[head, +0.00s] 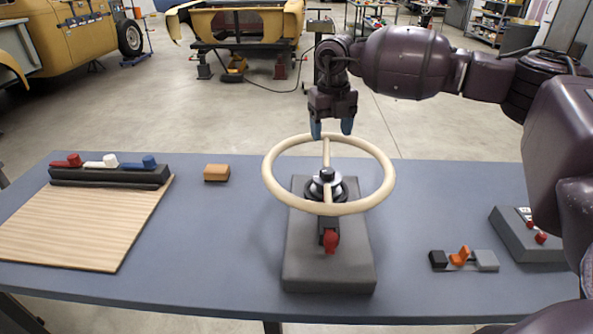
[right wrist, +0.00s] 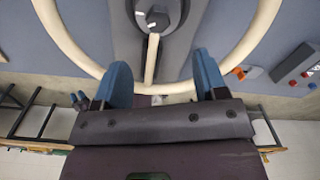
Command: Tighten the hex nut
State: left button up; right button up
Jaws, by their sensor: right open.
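A cream handwheel (head: 274,195) with two visible spokes stands on a dark grey base block (head: 330,275). The dark hex nut (head: 327,175) sits at its hub, on a silver collar; it also shows at the top of the right wrist view (right wrist: 158,20). My right gripper (head: 332,130) points down over the far side of the wheel rim, apart from the nut. My left gripper is not in view.
A red-tipped part (head: 330,241) is on the base's near side. A wooden board (head: 85,225) with red, white and blue knobs lies left. An orange-brown block (head: 216,173) lies behind. A small orange-lever switch (head: 460,256) and a grey control box (head: 515,243) stand right.

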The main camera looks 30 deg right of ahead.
aim_at(327, 170)
notch_tip(327, 170, down, 9)
jog(key=shift+s+a+f+n+b, duration=0.15)
jog(key=shift+n+b, duration=0.25)
jog(key=shift+n, duration=0.6)
jog(key=shift+f, duration=0.8)
